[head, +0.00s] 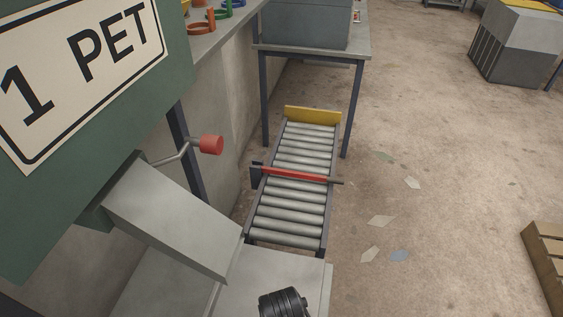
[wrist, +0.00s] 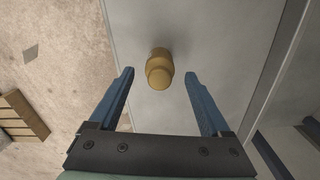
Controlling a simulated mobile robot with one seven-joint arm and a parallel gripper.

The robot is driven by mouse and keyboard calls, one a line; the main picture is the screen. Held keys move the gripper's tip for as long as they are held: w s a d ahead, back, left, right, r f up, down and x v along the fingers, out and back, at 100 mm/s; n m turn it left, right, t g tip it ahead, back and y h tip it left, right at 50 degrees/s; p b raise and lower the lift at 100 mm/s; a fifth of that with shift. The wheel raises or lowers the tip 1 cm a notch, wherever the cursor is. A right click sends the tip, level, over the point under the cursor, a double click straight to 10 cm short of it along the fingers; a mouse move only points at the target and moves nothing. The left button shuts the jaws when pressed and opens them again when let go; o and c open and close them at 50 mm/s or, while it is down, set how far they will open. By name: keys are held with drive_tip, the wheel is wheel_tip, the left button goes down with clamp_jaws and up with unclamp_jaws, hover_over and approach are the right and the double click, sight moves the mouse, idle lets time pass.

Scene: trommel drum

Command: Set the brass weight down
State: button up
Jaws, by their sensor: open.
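The brass weight (wrist: 159,72) is a small golden cylinder with a rounded knob. In the wrist view it appears to stand on a flat grey metal surface (wrist: 215,28). My gripper (wrist: 159,77) is open, with one blue finger to the left of the weight and one to the right. A clear gap shows between the weight and each finger, so neither touches it in this view. The weight does not show in the head view.
A grey chute (head: 170,215) slopes down to a grey platform (head: 262,285) at the bottom. A roller conveyor (head: 290,205) with a red bar (head: 295,175) runs behind it. A red-knobbed crank (head: 211,145) juts out on the left.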

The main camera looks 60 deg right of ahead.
wheel_tip(320, 180, up, 8)
drive_tip(key=shift+f+p, duration=0.1)
drive_tip(key=shift+p, duration=0.35)
idle(0.3)
